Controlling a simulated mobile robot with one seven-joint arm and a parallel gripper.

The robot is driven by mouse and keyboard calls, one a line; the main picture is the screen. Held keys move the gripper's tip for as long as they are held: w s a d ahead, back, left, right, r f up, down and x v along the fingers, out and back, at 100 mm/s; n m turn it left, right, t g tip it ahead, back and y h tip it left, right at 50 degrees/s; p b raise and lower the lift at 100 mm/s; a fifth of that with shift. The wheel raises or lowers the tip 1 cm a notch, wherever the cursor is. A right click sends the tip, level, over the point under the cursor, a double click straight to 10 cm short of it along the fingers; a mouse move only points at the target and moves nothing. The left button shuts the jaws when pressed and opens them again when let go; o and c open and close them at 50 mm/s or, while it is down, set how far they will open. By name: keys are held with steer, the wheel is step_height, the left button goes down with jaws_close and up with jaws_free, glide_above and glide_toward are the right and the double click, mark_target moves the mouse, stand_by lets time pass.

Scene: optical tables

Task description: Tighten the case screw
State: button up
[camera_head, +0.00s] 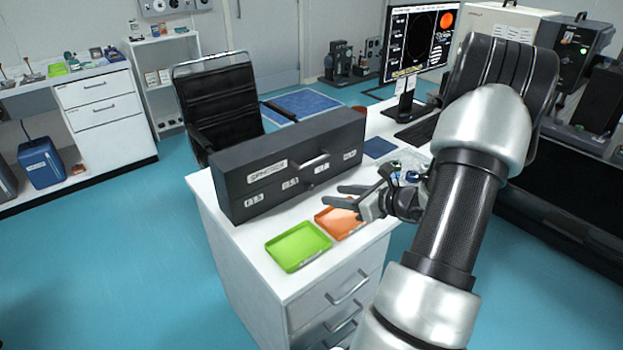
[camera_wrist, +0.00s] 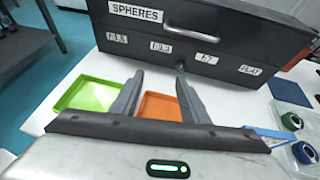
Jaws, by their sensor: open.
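The black case labelled SPHERES (camera_head: 240,185) stands on the white desk, and its front face with a handle and several small labels fills the top of the wrist view (camera_wrist: 140,38). A small dark protrusion (camera_head: 310,184) shows low on its front; I cannot tell for sure that it is the screw. My gripper (camera_head: 343,196) is open and empty in front of the case, above the orange tray. In the wrist view the fingers (camera_wrist: 159,77) are spread apart and point toward the case front, with a gap before it.
The green tray (camera_head: 299,246) and the orange tray (camera_head: 338,222) lie on the desk in front of the case. A blue mat (camera_head: 379,147), a keyboard (camera_head: 416,134) and a monitor (camera_head: 423,45) are farther back.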

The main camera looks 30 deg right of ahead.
mark_target(311, 188)
steer(key=d, duration=0.1)
steer(key=d+f+m+h, duration=0.1)
steer(key=d, duration=0.1)
steer(key=d+f+m, duration=0.1)
steer(key=shift+s+d+t, duration=0.15)
steer(key=shift+s+t, duration=0.2)
steer(key=shift+t, duration=0.05)
steer(key=b+x, duration=0.1)
steer(key=x, duration=0.7)
steer(key=b+x, duration=0.1)
steer(key=x, duration=0.7)
steer(key=shift+w+d+f, duration=0.15)
steer(key=shift+w+f, duration=0.05)
steer(key=shift+w, duration=0.1)
jaws_close()
steer(key=h+b, duration=0.1)
steer(key=b, duration=0.1)
steer(key=shift+f+b, duration=0.35)
steer(key=shift+b, duration=0.05)
steer(key=n+b, duration=0.1)
steer(key=b, duration=0.1)
steer(key=shift+h+b, duration=0.3)
steer(key=shift+b, duration=0.1)
steer(key=shift+r+n+h+b, duration=0.35)
steer(key=shift+n+b, duration=0.15)
steer(key=shift+b, duration=0.15)
